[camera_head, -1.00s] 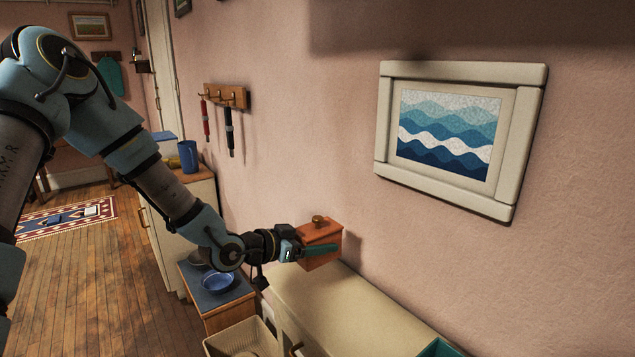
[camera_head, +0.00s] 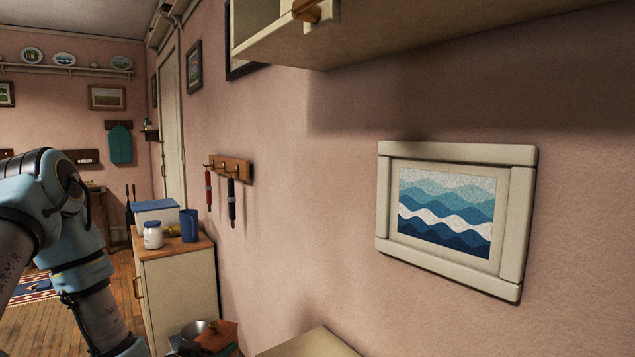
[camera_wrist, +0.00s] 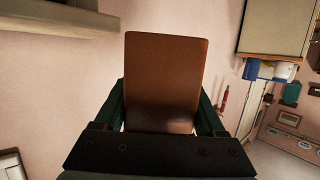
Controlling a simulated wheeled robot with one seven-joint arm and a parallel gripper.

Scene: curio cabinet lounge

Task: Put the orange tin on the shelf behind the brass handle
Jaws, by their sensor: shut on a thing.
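The orange tin (camera_head: 218,338) is a box with a small knob on its lid. It shows at the bottom of the head view, partly cut off by the edge. In the wrist view the tin (camera_wrist: 166,75) stands between the two dark green fingers of my gripper (camera_wrist: 163,108), which is shut on it. A brass-coloured handle (camera_head: 307,11) is on the pale wall cabinet (camera_head: 400,42) at the top of the head view. The inside of that cabinet is mostly out of frame. Another brass handle (camera_head: 136,287) is on the low cabinet at left.
The low cabinet (camera_head: 180,285) bears a white jar (camera_head: 152,236), a blue cup (camera_head: 189,226) and a blue-lidded box (camera_head: 155,211). A hook rail (camera_head: 231,170) and a framed wave picture (camera_head: 445,215) hang on the wall. A pale bench top (camera_head: 308,344) shows below.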

